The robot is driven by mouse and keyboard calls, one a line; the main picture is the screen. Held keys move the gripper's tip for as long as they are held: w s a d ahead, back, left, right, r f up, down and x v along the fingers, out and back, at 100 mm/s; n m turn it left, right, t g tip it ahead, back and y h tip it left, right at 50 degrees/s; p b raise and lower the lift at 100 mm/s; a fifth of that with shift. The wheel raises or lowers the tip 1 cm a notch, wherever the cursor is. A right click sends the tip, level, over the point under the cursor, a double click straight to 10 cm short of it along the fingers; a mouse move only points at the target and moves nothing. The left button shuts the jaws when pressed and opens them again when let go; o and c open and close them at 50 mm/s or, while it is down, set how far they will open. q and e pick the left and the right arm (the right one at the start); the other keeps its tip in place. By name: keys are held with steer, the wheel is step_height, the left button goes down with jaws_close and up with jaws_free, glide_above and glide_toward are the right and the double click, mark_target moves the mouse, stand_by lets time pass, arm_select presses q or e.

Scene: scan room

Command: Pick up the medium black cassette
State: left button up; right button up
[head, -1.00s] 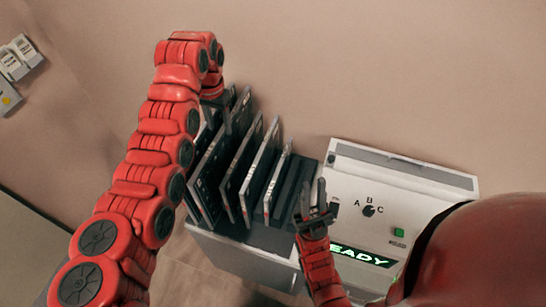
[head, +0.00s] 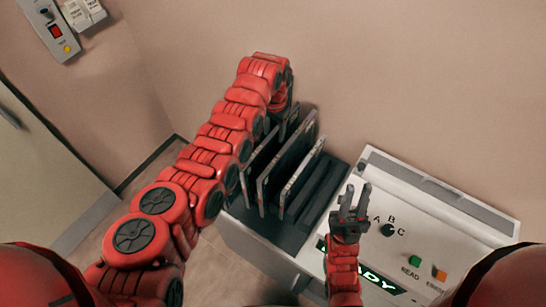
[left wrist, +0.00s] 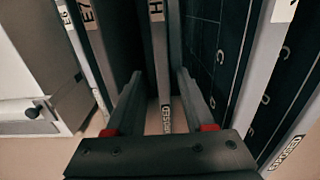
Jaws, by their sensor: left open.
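Several dark upright cassettes (head: 288,165) stand side by side in a black slotted rack (head: 318,205). My left gripper (left wrist: 158,92) is open, its fingers pointing in among the cassettes. In the left wrist view a narrow cassette edge (left wrist: 157,55) with an "H" label shows between the fingers; I cannot tell whether they touch it. Wider black cassettes (left wrist: 212,60) with letters stand to its right. In the head view my left arm hides the left cassettes and most of its gripper (head: 292,108). I cannot tell which cassette is the medium one. My right gripper (head: 355,200) is open and empty.
A white console (head: 420,225) with an A-B-C knob, coloured buttons and a green lit display stands right of the rack. The right rack slots look empty. The wall is close behind. A wall panel (head: 55,30) hangs at upper left.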

mark_target(272, 142)
arm_select(q)
steer(key=shift+a+f, duration=0.2)
steer(key=shift+f, duration=0.15)
step_height(272, 142, down, 5)
steer(key=shift+r+b, duration=0.15)
steer(key=shift+b, duration=0.5)
steer(key=shift+a, duration=0.1)
steer(key=shift+r, duration=0.1)
steer(key=shift+c, duration=0.7)
jaws_close()
